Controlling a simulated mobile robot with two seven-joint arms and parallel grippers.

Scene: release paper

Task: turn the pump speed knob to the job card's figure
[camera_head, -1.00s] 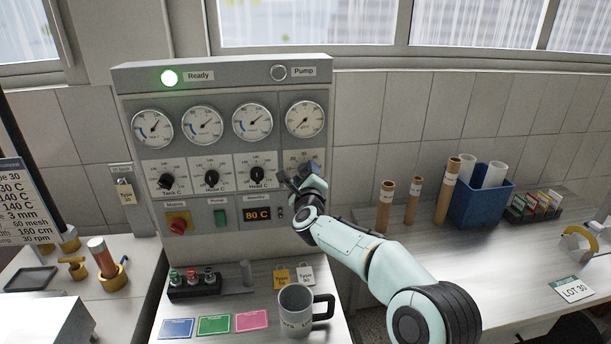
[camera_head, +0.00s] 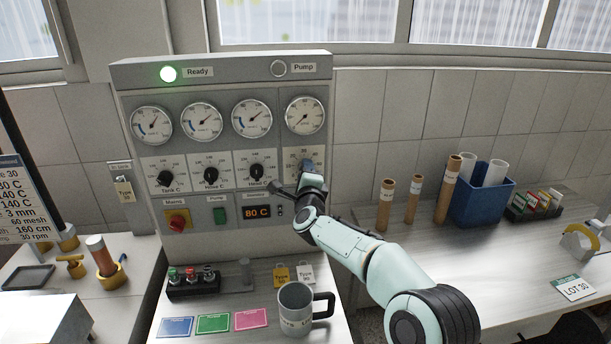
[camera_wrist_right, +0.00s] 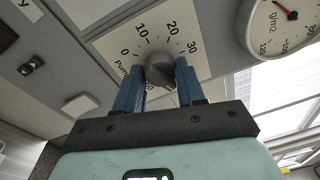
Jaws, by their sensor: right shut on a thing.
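The dark pump speed knob (camera_wrist_right: 160,70) sits on a pale dial plate marked 0, 10, 20 and 30 in the right wrist view. My right gripper (camera_wrist_right: 161,78) is shut on it, one blue finger on each side. I cannot clearly tell which mark the knob points at. In the head view my right gripper (camera_head: 307,170) covers the knob at the panel's right end. The job card (camera_head: 18,195) hangs at the left edge, partly cut off; its bottom line reads 30 rpm. My left gripper is not in view.
The control panel (camera_head: 225,70) has several gauges, a green Ready light (camera_head: 168,74) and an unlit Pump light (camera_head: 278,68). Three Tank, Hose and Head knobs sit left of my gripper. A grey mug (camera_head: 295,308) stands on the bench below my arm.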

